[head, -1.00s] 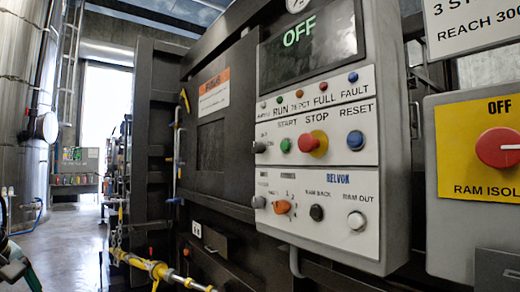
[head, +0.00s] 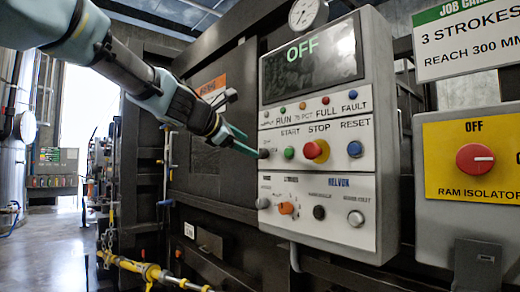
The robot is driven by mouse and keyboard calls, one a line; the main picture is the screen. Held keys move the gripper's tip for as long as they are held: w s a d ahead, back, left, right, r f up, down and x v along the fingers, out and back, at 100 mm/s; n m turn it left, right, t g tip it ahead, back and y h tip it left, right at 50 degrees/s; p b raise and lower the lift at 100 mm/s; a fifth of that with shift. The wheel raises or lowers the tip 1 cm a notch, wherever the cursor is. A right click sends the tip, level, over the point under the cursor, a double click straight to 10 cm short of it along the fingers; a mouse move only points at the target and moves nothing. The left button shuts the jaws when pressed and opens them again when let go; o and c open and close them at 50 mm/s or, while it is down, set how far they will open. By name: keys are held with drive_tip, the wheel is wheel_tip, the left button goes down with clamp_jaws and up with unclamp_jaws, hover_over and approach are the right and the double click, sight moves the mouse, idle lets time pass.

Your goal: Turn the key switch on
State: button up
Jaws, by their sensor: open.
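The control panel (head: 330,88) has a dark display (head: 325,62) that reads OFF. A small dark knob, which looks like the key switch (head: 263,153), sits at the panel's left edge, left of the green START button (head: 289,153). Its label is too small to read, and its turn position cannot be made out. My gripper (head: 245,143) reaches in from the upper left with teal fingers open, their tips close to the left side of this knob. I cannot tell whether they touch it.
Near the knob are the red STOP button (head: 316,151) on yellow, the blue RESET button (head: 354,149) and an orange selector (head: 286,208). A gauge (head: 308,13) tops the panel. A red RAM ISOLATOR knob (head: 474,158) is at right. Open floor lies at left.

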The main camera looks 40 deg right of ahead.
sight(260, 153)
drive_tip(key=p+x, duration=0.1)
drive_tip(key=x, duration=0.5)
drive_tip(key=shift+w+d+f+p, duration=0.15)
drive_tip(key=shift+d+p, duration=0.1)
drive_tip(key=shift+p, duration=0.15)
clamp_jaws()
